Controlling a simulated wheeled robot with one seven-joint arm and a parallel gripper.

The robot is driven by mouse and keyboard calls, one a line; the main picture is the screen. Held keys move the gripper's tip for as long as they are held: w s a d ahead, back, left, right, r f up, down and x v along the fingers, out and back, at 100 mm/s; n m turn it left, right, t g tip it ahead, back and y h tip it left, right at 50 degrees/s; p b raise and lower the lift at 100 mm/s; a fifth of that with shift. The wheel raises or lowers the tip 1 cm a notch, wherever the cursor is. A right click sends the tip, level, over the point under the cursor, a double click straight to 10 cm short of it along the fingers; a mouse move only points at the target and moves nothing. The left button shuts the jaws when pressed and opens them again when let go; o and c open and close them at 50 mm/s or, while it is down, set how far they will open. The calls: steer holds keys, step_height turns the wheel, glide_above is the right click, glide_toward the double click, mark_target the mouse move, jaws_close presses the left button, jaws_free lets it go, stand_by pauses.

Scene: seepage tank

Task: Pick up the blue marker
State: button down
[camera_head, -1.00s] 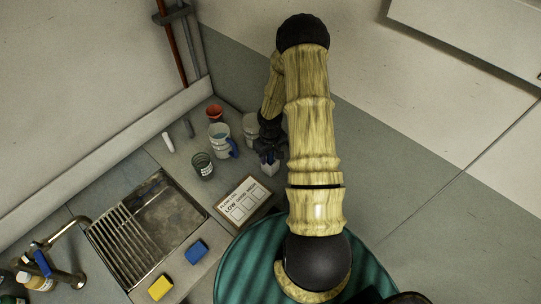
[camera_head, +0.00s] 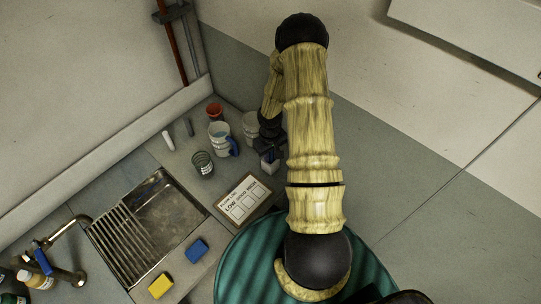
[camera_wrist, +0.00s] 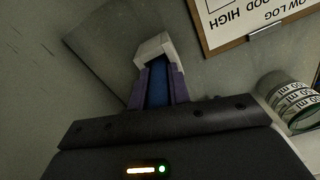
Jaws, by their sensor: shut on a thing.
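The blue marker (camera_wrist: 158,88) shows in the wrist view as a blue strip between the two purple fingers of my gripper (camera_wrist: 157,76), which is shut on it. A pale, whitish block (camera_wrist: 155,47) lies at the fingertips, partly covering the marker's far end; I cannot tell whether it touches the marker. In the head view my gripper (camera_head: 268,154) is at the counter's right end, just above the same pale block (camera_head: 269,167). The marker is mostly hidden there by the dark gripper body.
A sink (camera_head: 165,215), yellow sponge (camera_head: 160,286) and blue sponge (camera_head: 196,250) are further left and nearer.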

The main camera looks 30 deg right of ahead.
steer(key=shift+r, duration=0.1)
step_height(320, 180, up, 10)
steer(key=shift+f+b, duration=0.1)
steer(key=shift+b, duration=0.95)
